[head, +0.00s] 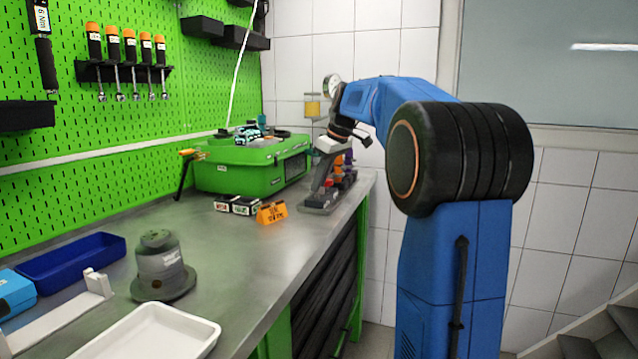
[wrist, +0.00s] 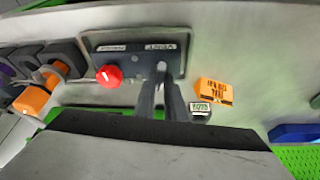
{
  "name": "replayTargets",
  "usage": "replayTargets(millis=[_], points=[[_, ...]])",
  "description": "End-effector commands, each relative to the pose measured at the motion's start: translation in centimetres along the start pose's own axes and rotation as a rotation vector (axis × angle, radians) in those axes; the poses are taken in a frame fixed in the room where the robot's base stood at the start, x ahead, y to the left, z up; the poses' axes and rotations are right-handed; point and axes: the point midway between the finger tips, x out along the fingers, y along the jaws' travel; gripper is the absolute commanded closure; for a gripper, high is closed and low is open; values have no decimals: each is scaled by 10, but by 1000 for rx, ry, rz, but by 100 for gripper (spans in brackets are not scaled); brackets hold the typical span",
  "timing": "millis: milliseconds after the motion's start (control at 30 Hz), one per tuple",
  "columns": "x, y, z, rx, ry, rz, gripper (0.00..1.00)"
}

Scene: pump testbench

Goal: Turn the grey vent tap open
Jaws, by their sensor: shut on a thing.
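The grey vent tap (wrist: 161,68) is on a dark plate (wrist: 133,64) in the wrist view, below a label that seems to read VENT. My gripper (wrist: 162,84) is over it, its two dark fingers shut on the tap and hiding most of it. The tap's exact angle is hard to tell. A red knob (wrist: 109,76) is on the same plate to the left, apart from my fingers. In the head view, my gripper (head: 327,175) reaches down to the plate (head: 322,202) at the bench's far end; the tap is hidden there.
Orange and dark fittings (wrist: 45,85) stand left of the plate in the wrist view. An orange sign (head: 271,213) and small labelled blocks (head: 237,205) stand near the plate. A green case (head: 245,170) is behind them. The middle of the bench (head: 245,260) is clear.

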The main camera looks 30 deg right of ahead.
Motion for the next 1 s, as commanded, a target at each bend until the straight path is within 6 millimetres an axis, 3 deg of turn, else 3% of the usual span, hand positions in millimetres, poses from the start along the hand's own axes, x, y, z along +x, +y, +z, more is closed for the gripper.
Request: replayTargets(millis=[400,933,1000], points=[[0,2,0,-166,-2,-69,100],[0,2,1,-188,-2,-78,100],[0,2,1,-188,-2,-78,78]])
